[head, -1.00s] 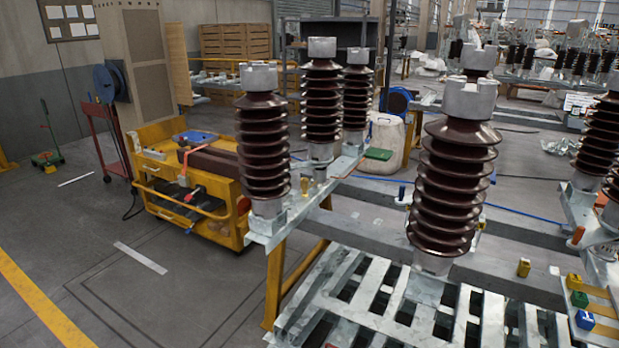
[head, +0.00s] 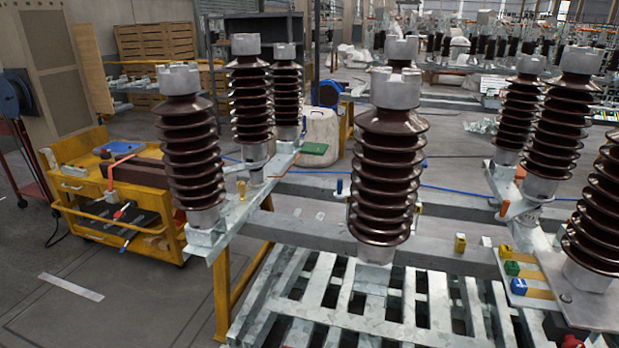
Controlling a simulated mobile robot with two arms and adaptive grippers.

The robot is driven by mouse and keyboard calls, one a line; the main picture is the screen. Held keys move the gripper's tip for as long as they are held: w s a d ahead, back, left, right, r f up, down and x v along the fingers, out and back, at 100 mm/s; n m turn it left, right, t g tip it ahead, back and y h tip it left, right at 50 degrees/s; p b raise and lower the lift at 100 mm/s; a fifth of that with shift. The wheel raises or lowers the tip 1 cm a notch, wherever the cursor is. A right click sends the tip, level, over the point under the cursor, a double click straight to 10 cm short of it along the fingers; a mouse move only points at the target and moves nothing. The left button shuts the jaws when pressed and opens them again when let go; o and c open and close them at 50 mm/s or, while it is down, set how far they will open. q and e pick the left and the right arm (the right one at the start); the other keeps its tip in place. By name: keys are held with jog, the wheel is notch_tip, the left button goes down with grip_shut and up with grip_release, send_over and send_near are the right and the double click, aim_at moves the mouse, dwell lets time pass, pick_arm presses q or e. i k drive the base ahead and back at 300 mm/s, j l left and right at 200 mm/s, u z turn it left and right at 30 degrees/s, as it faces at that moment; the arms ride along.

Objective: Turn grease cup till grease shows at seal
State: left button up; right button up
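Neither of my grippers is in view. Brown ribbed insulator columns with grey metal caps stand on a galvanised steel frame; the nearest insulator (head: 384,180) is in the middle and another insulator (head: 190,150) is to its left. A small brass-yellow fitting (head: 241,190) stands on the left beam, and a small yellow block (head: 460,242) sits on the cross beam at right. Either is too small to tell as the grease cup. I cannot make out a seal or any grease.
A slatted galvanised platform (head: 300,308) fills the near middle. A yellow tool cart (head: 100,212) stands at left, with open floor in front. Green block (head: 512,268) and blue block (head: 518,286) sit on the right frame, beside more insulators (head: 600,200).

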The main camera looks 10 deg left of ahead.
aim_at(241, 184)
jog(key=i+j+z, duration=0.2)
jog(key=j+z, duration=0.2)
jog(key=j, duration=0.4)
jog(key=j+z, duration=0.35)
jog(key=j, duration=0.5)
jog(key=j+z, duration=0.4)
jog(key=j, duration=0.5)
